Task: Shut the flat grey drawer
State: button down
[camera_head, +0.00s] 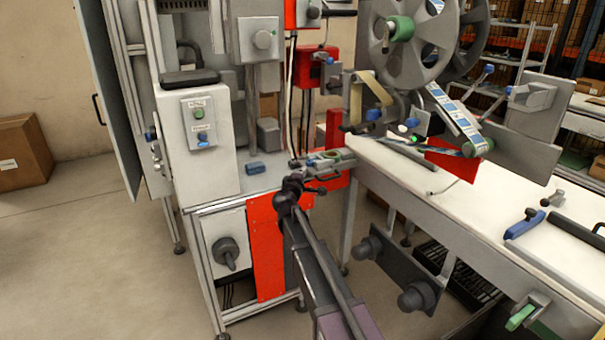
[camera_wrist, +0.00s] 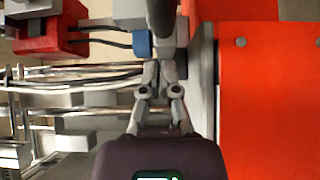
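A flat grey piece with a green insert (camera_head: 345,156) juts from the machine beside the red panels in the head view. It looks like the drawer, but I cannot tell how far it stands out. My gripper (camera_head: 294,165) is just left of and in front of it, and the arm hides part of this area. In the wrist view my gripper (camera_wrist: 158,68) has its fingers drawn close together, with nothing clearly held between them. A dark rounded bar (camera_wrist: 162,16) and a blue block (camera_wrist: 141,43) lie just beyond the fingertips. Contact cannot be told.
A white worktable (camera_head: 420,188) with reels (camera_head: 405,45) above it stands at the right. A white control box (camera_head: 198,130) is at the left. An orange-red panel (camera_head: 266,250) is below my gripper; a red panel (camera_wrist: 268,100) is close at the right in the wrist view.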

jog(key=shift+w+d, duration=0.25)
jog(key=shift+d, duration=0.15)
jog(key=shift+a, duration=0.1)
jog(key=w+a+v, duration=0.1)
jog(key=a+v, duration=0.2)
jog(key=v, duration=1)
jog(key=shift+s+a, duration=0.15)
jog(key=shift+s, duration=0.05)
